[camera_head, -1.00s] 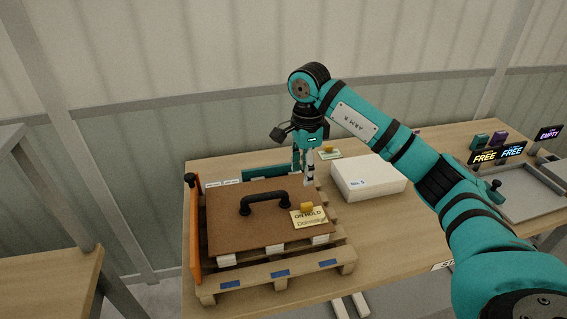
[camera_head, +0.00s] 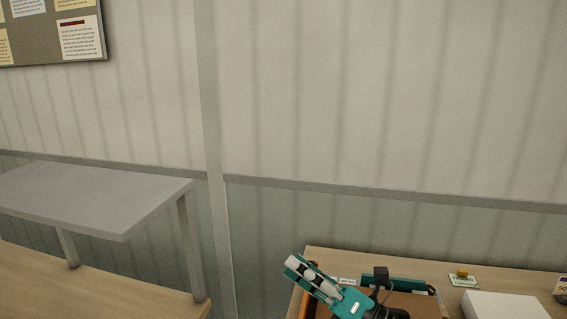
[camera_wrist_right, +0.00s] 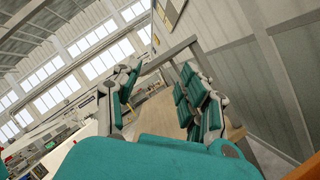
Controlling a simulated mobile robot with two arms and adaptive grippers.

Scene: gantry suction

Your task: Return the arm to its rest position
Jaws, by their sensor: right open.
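My right gripper (camera_head: 297,267), teal with grey-white fingers, shows at the bottom of the head view, pointing up and left. It is in front of the workbench (camera_head: 325,258) and overlaps the left end of the pallet area in the picture. In the right wrist view the gripper (camera_wrist_right: 160,85) has its fingers spread wide apart with nothing between them. Most of my right arm is below the head view's lower edge. My left gripper is not in view.
A brown board (camera_head: 425,304), a white box (camera_head: 505,306) and a small tagged card (camera_head: 463,280) are on the bench at lower right. A grey raised shelf (camera_head: 95,195) stands on a wooden table (camera_head: 60,285) at left. A notice board (camera_head: 88,50) hangs on the wall.

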